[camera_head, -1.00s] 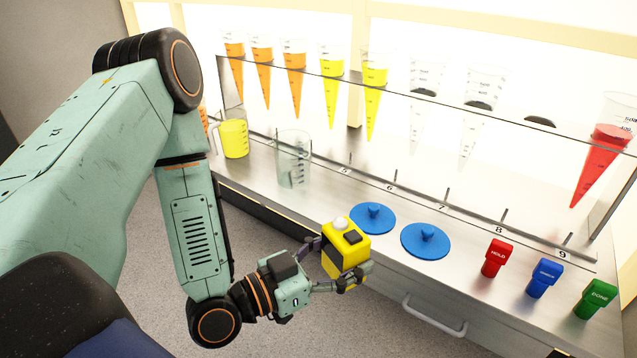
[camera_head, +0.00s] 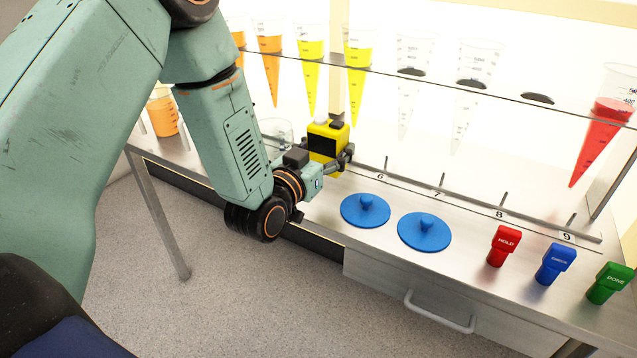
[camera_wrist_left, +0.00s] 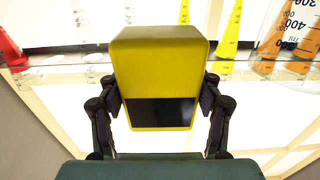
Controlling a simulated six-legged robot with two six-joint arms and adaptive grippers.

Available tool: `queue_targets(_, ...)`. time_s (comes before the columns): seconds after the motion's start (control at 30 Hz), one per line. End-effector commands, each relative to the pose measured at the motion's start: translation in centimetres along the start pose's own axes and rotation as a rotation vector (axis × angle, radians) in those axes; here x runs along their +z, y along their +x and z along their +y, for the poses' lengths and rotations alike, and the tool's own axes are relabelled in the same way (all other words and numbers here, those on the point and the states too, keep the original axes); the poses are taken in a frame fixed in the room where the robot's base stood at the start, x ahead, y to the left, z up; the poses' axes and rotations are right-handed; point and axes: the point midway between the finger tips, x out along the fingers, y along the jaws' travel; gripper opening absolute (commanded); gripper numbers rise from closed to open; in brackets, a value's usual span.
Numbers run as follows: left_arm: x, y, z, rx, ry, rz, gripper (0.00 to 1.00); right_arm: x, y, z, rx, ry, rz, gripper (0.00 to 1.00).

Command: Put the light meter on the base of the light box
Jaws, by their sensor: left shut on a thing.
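The light meter (camera_head: 327,141) is a yellow block with a dark panel and a white dome on top. My left gripper (camera_head: 340,160) is shut on it and holds it above the metal counter, at the front of the light box (camera_head: 387,150). In the left wrist view the light meter (camera_wrist_left: 158,75) sits upright between both fingers. The light box has a bright white back, a clear front pane and a steel base (camera_head: 400,186) with numbered marks. I cannot tell how high the meter is above the base. My right gripper is out of view.
Several cone-shaped sample cups hang in a row, among them a red one (camera_head: 606,125) at the right. Two blue lids (camera_head: 365,210) lie on the counter. Red (camera_head: 504,246), blue (camera_head: 555,264) and green (camera_head: 609,283) stamps stand at the right front. A clear beaker (camera_head: 276,134) is partly hidden by my arm.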

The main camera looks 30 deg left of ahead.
Motion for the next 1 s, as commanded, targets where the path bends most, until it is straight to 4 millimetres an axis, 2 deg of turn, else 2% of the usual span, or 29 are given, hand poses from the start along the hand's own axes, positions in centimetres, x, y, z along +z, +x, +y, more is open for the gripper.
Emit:
queue_targets(0.03,1.5,0.0,0.0,0.000,0.001,0.000,0.22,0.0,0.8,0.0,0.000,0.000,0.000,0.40)
queue_targets(0.1,2.6,0.1,0.0,0.000,0.001,0.002,0.22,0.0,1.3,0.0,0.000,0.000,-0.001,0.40)
queue_targets(0.37,4.4,0.2,-0.2,0.000,0.001,0.004,0.22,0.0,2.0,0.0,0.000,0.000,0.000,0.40)
queue_targets(0.6,7.5,0.3,-0.4,0.000,0.001,0.003,0.22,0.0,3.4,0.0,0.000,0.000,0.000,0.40)
queue_targets(0.97,7.7,0.3,-0.4,0.000,0.001,0.003,0.22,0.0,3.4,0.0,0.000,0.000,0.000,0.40)
queue_targets(1.0,7.8,0.2,-0.4,0.000,0.000,0.001,0.66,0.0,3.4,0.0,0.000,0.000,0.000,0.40)
